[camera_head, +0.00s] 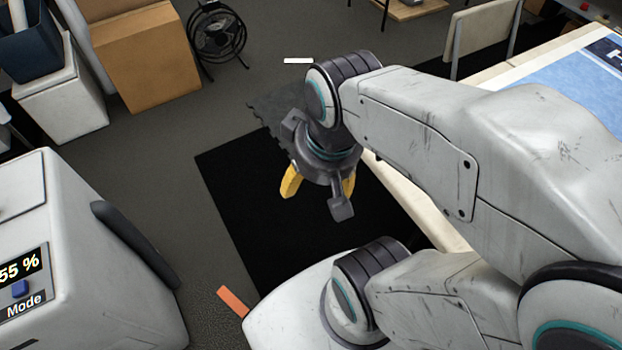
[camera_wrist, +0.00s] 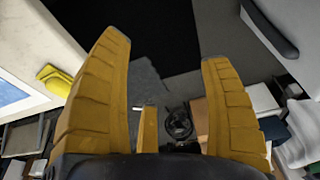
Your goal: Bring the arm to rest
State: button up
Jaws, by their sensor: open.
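My gripper (camera_head: 318,188) hangs at the end of my bent arm, in front of the head camera and above the black floor mat (camera_head: 225,185). Its yellow fingers point down and stand apart. In the wrist view my gripper (camera_wrist: 165,75) shows its yellow fingers spread wide, with nothing between them. The arm links reach in from the right of the head view.
A table (camera_head: 500,72) with a blue sheet (camera_head: 570,75) stands at the right. A white machine with a display (camera_head: 75,265) is at the lower left. A cardboard box (camera_head: 145,55), a black fan (camera_head: 217,35) and a chair (camera_head: 482,32) stand farther back.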

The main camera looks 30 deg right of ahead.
jog(key=shift+s+a+n, duration=0.35)
jog(key=shift+a+n, duration=0.05)
jog(key=shift+a, duration=0.3)
jog(key=w+p+v, duration=0.2)
jog(key=p+v, duration=0.7)
jog(key=shift+d+r+t, duration=0.25)
jog(key=shift+r+t, duration=0.05)
jog(key=shift+r, duration=0.25)
